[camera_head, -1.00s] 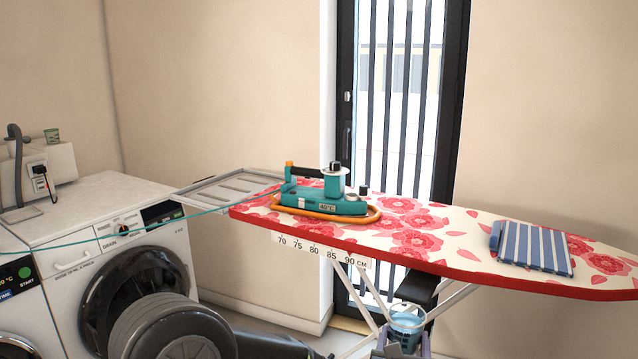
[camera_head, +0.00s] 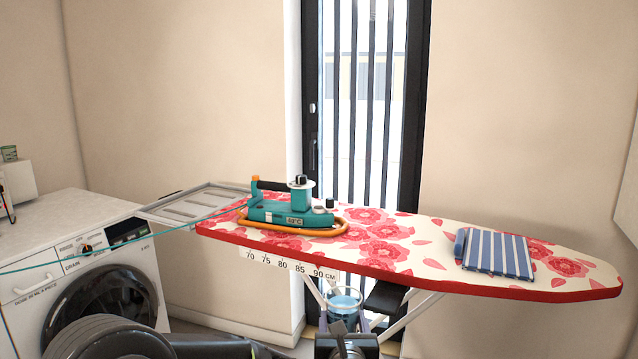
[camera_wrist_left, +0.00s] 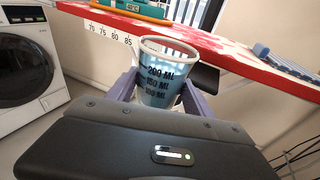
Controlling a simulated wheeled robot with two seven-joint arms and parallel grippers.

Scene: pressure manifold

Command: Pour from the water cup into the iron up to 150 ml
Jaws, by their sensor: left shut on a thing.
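The iron (camera_head: 285,208) is teal with an orange base trim and a dark handle. It rests on the left part of the flowered ironing board (camera_head: 440,283). In the left wrist view the cup (camera_wrist_left: 165,78) shows 200 ML, 150 ML and a lower mark, and looks upright or slightly tilted. My left gripper (camera_head: 345,322) is shut on the cup, with one finger on each side. My right gripper is not in view.
A folded blue striped cloth (camera_head: 497,254) lies on the board's right part. A metal rest (camera_head: 195,203) extends at the board's left end. A teal cord (camera_head: 110,245) runs left from the iron. A washing machine (camera_head: 105,260) stands at left. A barred window is behind.

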